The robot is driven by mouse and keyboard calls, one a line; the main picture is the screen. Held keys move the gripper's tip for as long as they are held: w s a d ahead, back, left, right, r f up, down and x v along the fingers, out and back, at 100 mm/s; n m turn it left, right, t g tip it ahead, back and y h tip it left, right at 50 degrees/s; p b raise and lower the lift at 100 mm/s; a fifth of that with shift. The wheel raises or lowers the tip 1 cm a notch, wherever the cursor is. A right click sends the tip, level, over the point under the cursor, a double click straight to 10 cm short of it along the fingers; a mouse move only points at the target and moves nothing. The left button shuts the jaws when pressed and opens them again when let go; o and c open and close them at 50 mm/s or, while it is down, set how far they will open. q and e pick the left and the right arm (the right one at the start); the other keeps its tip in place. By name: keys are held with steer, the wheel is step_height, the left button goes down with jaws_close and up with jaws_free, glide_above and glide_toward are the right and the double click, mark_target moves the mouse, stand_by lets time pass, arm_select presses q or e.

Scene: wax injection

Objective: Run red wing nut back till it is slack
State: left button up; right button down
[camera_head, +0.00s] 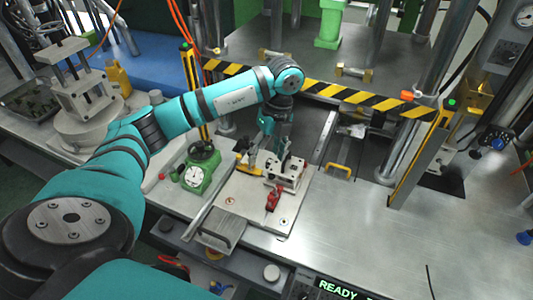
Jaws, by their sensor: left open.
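The red wing nut (272,200) sits on the front of a small metal fixture, above a light base plate (238,200) on the steel bench. The metal block of the fixture (287,174) stands just behind it. My left arm reaches in from the left, and its gripper (264,158) points down at the back left of the block, apart from the wing nut. The gripper is open; its fingertips are small and partly hidden among the fixture parts. How tight the wing nut is cannot be seen. My right gripper is not in view.
A black-and-yellow striped bar (345,95) and a press with columns are behind. The bench on the right (400,235) is clear.

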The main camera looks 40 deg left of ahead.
mark_target(275, 193)
arm_select(q)
steer(key=shift+s+p+v, duration=0.2)
steer(key=shift+p+v, duration=0.5)
steer(key=shift+v, duration=0.4)
steer(key=shift+s+p+v, duration=0.25)
steer(key=shift+p+v, duration=0.4)
steer(key=shift+v, duration=0.5)
steer(key=shift+a+r, duration=0.1)
steer(key=shift+a, duration=0.1)
